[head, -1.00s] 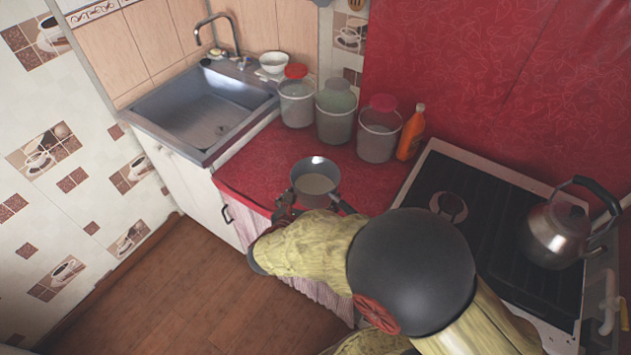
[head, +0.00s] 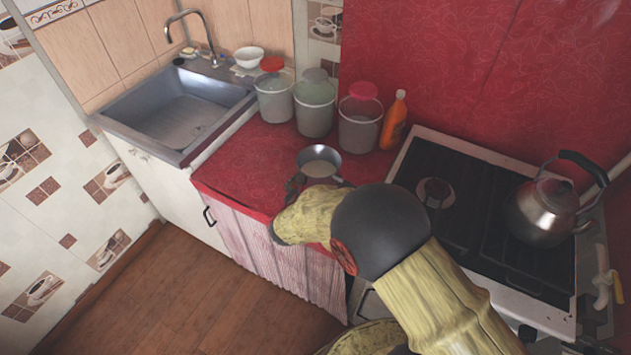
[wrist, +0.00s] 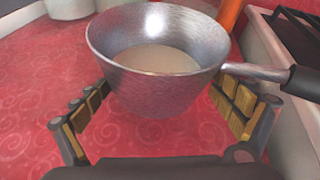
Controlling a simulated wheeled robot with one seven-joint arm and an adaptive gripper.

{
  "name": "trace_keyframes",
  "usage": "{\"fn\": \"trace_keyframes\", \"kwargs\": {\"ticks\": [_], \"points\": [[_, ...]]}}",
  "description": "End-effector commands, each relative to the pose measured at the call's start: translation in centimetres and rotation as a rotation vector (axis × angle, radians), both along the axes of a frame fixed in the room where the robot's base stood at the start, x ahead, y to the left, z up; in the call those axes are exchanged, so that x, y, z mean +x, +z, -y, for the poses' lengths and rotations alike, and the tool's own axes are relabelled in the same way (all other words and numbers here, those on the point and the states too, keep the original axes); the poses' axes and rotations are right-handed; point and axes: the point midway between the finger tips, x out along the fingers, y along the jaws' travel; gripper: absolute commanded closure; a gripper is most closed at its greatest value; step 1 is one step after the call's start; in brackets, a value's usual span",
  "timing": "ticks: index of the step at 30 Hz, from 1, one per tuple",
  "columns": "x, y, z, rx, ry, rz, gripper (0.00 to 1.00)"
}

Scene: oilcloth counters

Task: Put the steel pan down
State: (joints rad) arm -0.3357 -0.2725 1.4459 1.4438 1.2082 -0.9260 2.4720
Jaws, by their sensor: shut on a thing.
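The steel pan (head: 319,167) is over the front part of the red-covered counter (head: 243,172) in the head view, upright, with something pale inside. In the wrist view the pan (wrist: 155,85) fills the middle, and its dark-tipped handle points right. My gripper (wrist: 165,105) has one finger on each side of the pan and is shut on it. In the head view my forearm and wrist cover the near side of the pan. I cannot tell whether its base touches the counter.
Several lidded buckets (head: 315,110) and an orange bottle (head: 393,121) stand along the counter's back. The stove (head: 480,190) with a kettle (head: 541,212) is right; the sink (head: 182,115) is left. Red counter left of the pan is clear.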

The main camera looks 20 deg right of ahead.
Motion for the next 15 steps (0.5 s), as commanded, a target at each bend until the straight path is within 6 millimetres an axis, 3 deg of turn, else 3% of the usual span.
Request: {"fn": "trace_keyframes", "kwargs": {"ticks": [7, 15], "points": [[0.4, -3.1, 0.3, -0.002, 0.000, 0.003, 0.65], [0.4, -3.3, 0.3, -0.001, 0.000, 0.005, 0.65]]}}
